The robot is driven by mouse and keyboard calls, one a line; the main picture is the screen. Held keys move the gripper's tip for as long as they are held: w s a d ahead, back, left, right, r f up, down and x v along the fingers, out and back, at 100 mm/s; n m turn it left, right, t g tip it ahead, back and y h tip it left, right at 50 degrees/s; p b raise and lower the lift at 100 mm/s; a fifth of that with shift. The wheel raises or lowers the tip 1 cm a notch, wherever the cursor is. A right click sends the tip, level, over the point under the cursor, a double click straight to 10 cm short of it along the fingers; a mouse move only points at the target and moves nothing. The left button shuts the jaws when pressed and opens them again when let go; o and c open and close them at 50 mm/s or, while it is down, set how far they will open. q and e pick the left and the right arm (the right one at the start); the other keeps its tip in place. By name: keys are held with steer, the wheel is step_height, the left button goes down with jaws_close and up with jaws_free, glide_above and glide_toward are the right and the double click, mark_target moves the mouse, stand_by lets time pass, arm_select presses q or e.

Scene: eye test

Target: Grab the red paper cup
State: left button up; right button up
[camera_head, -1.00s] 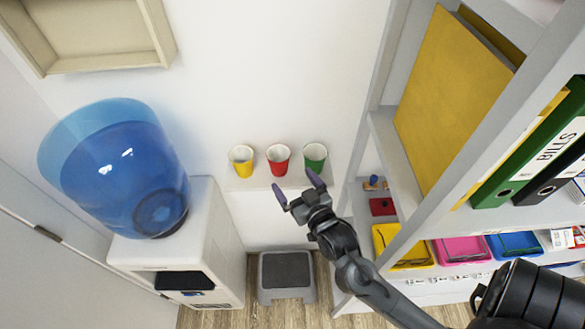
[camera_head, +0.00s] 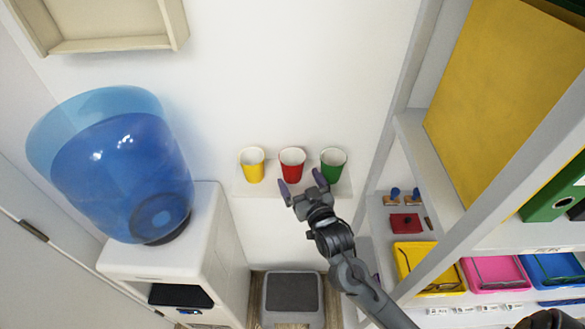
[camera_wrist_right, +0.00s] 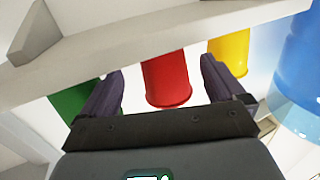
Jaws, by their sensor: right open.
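The red paper cup (camera_head: 292,168) stands upright on a small white wall ledge (camera_head: 262,190), between a yellow cup (camera_head: 253,168) and a green cup (camera_head: 331,168). My right gripper (camera_head: 302,185) is open and empty, its fingertips just in front of the red cup and the green cup in the head view. In the right wrist view, which is turned over, the red cup (camera_wrist_right: 167,82) shows in the gap between the two spread fingers (camera_wrist_right: 161,68). The green cup (camera_wrist_right: 75,100) is partly hidden behind one finger. My left gripper is not in view.
A water dispenser with a big blue bottle (camera_head: 115,165) stands at the left. A grey shelf unit (camera_head: 440,165) with a yellow folder (camera_head: 505,90) and coloured trays stands at the right. A grey step stool (camera_head: 292,295) is on the floor below the ledge.

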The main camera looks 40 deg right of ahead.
mark_target(296, 176)
steer(key=shift+x, duration=2.6)
steer(key=shift+a+r, duration=0.1)
steer(key=shift+a, duration=0.05)
steer(key=c, duration=1)
